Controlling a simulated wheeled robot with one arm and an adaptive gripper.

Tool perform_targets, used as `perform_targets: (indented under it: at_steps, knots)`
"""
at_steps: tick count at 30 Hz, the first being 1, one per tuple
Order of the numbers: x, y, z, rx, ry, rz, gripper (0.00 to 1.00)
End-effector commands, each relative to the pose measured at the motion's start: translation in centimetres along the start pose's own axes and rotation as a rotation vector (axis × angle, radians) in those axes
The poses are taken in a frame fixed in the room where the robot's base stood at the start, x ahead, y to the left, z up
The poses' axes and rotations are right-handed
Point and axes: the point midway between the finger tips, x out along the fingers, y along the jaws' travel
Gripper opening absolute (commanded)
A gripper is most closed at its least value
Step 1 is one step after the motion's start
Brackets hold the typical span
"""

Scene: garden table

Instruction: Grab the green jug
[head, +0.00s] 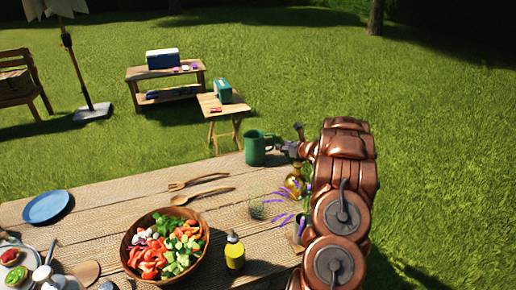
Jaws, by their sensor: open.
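The green jug (255,149) stands upright near the far right edge of the wooden table (100,215), its handle on the right side. My gripper (281,147) is just to the right of the jug, at the handle's height. It is open, and its fingers are small in the head view. I cannot tell whether they touch the handle. My copper-coloured arm covers the right end of the table.
A gold bottle (293,183) and purple flowers (281,218) stand close to my arm. A salad bowl (129,259), a yellow bottle (235,253), wooden utensils (205,195) and a blue plate (46,207) are on the table. A small side table (212,104) stands behind on the grass.

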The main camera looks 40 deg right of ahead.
Motion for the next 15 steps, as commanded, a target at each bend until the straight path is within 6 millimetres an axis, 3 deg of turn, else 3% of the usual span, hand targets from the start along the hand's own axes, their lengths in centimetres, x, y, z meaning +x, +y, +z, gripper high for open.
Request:
perform_targets:
  at_steps: [7, 15]
  knots:
    - [2.1, 0.0, 0.1, 0.001, 0.001, -0.002, 0.41]
    - [2.7, -0.1, 0.1, 0.001, 0.000, -0.003, 0.41]
